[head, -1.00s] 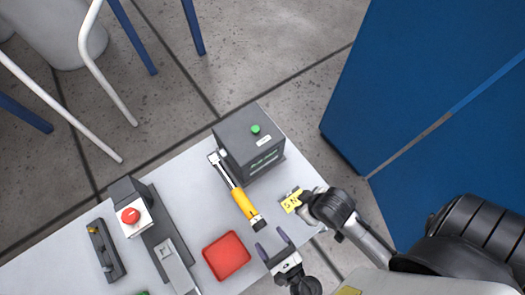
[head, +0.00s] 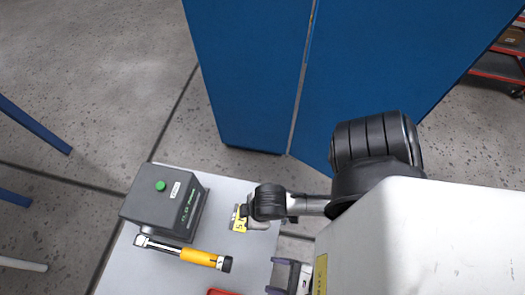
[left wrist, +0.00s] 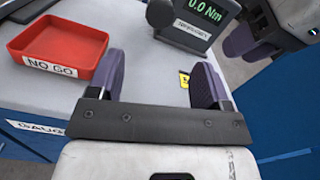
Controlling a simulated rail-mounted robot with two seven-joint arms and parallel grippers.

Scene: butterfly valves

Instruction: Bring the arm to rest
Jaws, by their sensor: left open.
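My left gripper (head: 271,276) is at the bottom edge of the head view, beside the table's right end. Its purple fingers are apart and nothing is between them; in the left wrist view the open gripper (left wrist: 158,80) has bare table beyond it.
A dark tester (head: 165,205) with a green button stands on the table (head: 232,188). A yellow-handled torque wrench (head: 190,256) lies before it. A red tray (left wrist: 60,45) labelled NO GO is left of my left gripper.

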